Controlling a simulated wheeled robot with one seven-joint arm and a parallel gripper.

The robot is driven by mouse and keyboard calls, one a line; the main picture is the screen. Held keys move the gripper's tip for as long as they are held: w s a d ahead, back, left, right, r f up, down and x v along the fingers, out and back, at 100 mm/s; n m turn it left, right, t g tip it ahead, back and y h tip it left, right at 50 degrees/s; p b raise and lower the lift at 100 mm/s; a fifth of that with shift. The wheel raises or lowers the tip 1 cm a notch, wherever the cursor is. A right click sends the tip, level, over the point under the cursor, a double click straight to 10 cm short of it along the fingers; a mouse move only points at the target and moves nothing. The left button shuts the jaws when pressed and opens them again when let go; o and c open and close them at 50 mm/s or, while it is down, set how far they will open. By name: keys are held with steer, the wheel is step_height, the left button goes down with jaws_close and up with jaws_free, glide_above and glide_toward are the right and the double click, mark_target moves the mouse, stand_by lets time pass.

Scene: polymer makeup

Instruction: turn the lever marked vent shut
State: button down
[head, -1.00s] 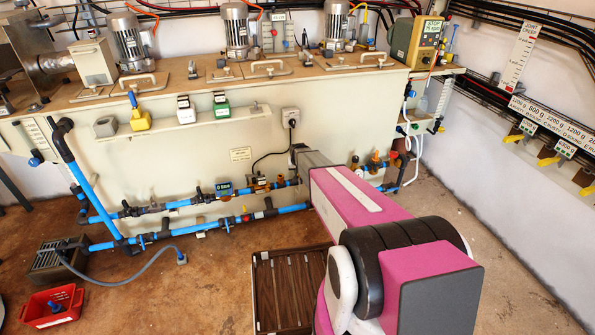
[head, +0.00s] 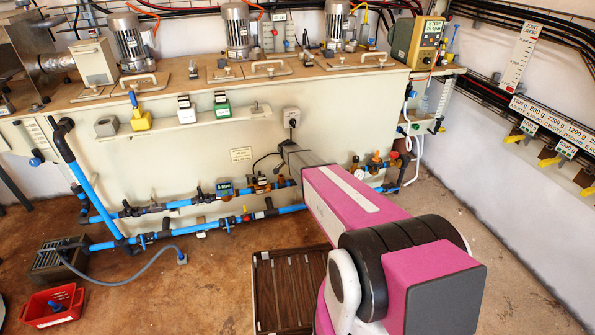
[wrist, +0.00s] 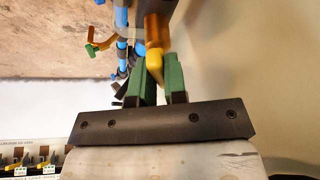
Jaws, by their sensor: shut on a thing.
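My gripper's green fingers (wrist: 161,84) are closed around a yellow lever (wrist: 155,60) in the wrist view. The lever joins an orange-brown fitting (wrist: 157,27). No vent marking is readable there, so I cannot tell which lever this is by its label. In the head view my gripper (head: 280,168) is at the front wall of the tank bench, by the brass valve (head: 259,183) on the upper blue pipe. The fingers and the held lever are mostly hidden or too small there.
A second valve with a green handle (wrist: 92,47) stands left of the fingers in the wrist view. Blue pipes (head: 180,205) run along the wall. A dial gauge and brass valves (head: 375,161) are to the right. A slatted brown mat (head: 290,290) lies on the floor.

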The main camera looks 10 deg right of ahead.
steer(key=m+g, duration=0.1)
steer(key=m, duration=0.3)
steer(key=shift+w+m+g+h, duration=0.1)
steer(key=shift+m+g+h, duration=0.2)
steer(key=shift+g, duration=0.1)
stand_by(0.4)
steer(key=c, duration=1.2)
jaws_free()
steer(key=shift+o, duration=0.2)
steer(key=shift+a+r, duration=0.1)
steer(key=shift+r, duration=0.05)
steer(key=v, duration=1)
steer(key=shift+r, duration=0.25)
steer(key=s+d+r+n+y, duration=0.1)
steer(key=s+r+n, duration=0.2)
steer(key=s, duration=0.9)
steer(key=s+d+r+n+y, duration=0.2)
steer(key=s+n, duration=0.6)
steer(key=s, duration=0.4)
steer(key=s+d+r+n+y, duration=0.1)
steer(key=s+r+n, duration=0.2)
steer(key=s, duration=0.9)
steer(key=shift+d+r+n+g+y, duration=0.15)
steer(key=shift+r+n+g+y, duration=0.2)
steer(key=shift+n, duration=0.85)
